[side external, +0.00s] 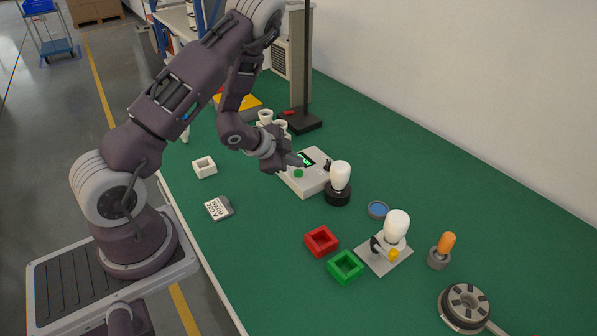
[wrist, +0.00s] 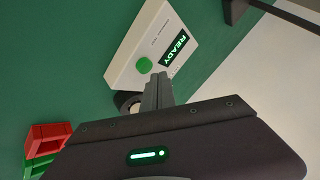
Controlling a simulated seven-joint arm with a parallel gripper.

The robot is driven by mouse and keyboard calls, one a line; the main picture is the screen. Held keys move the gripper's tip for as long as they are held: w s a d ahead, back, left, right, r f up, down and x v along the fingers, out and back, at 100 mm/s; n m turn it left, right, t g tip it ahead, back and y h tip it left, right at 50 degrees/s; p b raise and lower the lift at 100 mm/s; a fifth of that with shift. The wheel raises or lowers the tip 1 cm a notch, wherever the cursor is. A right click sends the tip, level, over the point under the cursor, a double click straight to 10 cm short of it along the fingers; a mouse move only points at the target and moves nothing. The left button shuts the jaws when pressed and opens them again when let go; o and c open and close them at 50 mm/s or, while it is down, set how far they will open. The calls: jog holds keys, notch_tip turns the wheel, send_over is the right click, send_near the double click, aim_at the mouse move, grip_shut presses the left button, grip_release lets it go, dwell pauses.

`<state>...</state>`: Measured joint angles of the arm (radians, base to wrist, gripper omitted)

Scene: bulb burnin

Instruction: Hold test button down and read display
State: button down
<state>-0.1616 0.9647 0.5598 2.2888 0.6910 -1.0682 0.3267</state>
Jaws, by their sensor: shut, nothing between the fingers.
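The white tester box (side external: 318,180) stands on the green bench and also fills the top of the wrist view (wrist: 125,60). On it are a round green test button (wrist: 143,65) and a dark display (wrist: 174,50) that reads "READY" in green. The button also shows in the side view (side external: 298,173). My gripper (wrist: 158,78) is shut and empty, its fingertips close to the button in the picture. In the side view my gripper (side external: 297,160) hangs over the box by the display. The button is not covered, and no contact with it is visible.
A white bulb (side external: 340,175) stands in a black socket right beside the box. Another bulb (side external: 396,224) is on a grey plate. Red (side external: 321,240) and green (side external: 345,266) square trays sit in front. A dark post (side external: 307,60) rises behind. The bench's right rear is clear.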

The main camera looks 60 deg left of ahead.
aim_at(296, 173)
jog(key=shift+f, duration=0.4)
jog(key=shift+f, duration=0.45)
dwell(1.6)
dwell(0.6)
jog(key=shift+r, duration=0.85)
jog(key=shift+r, duration=2.5)
